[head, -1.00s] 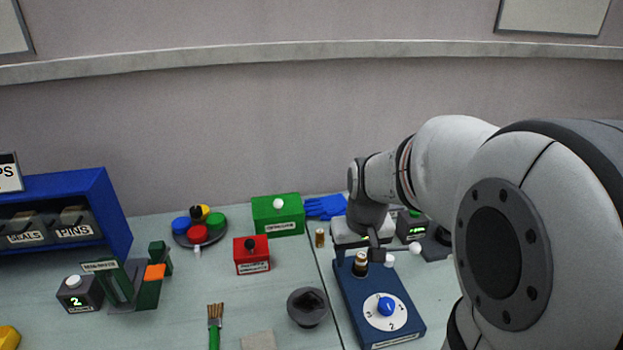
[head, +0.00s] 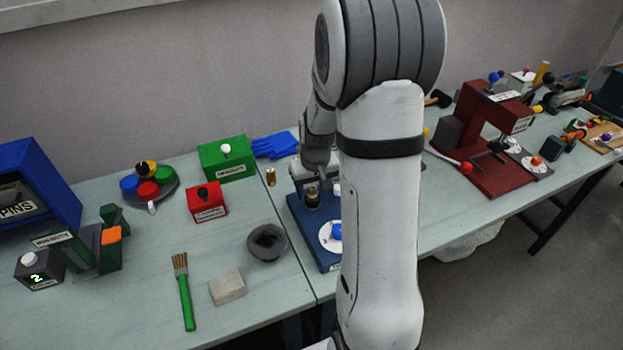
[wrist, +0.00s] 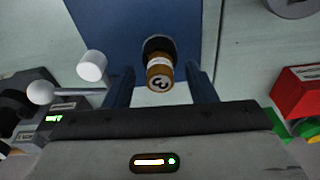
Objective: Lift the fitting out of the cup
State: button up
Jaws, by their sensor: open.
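A brass fitting (wrist: 160,72) with a "3" on its end face stands in a dark cup (wrist: 157,44) on a blue base in the wrist view. In the head view the fitting (head: 312,197) shows small on the blue base (head: 305,230), under my gripper (head: 316,180). In the wrist view my gripper (wrist: 158,82) is open, with one finger on each side of the fitting. Gaps show between the fingers and the fitting. My arm hides the right part of the blue base in the head view.
A white ball-ended lever (wrist: 42,92) and a white knob (wrist: 92,65) are left of the fitting in the wrist view. Another brass piece (head: 271,177) stands behind the base. A red box (head: 207,203), green box (head: 226,160) and grey funnel-like bowl (head: 267,243) are to the left.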

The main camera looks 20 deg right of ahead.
aim_at(311, 186)
jog(key=shift+f, duration=0.2)
jog(key=shift+c, duration=0.2)
jog(key=c, duration=1)
jog(key=o, duration=0.4)
jog(key=c, duration=0.4)
jog(key=shift+r, duration=0.1)
jog(key=shift+c, duration=0.2)
jog(key=shift+r+p, duration=1.85)
jog(key=shift+r, duration=1.1)
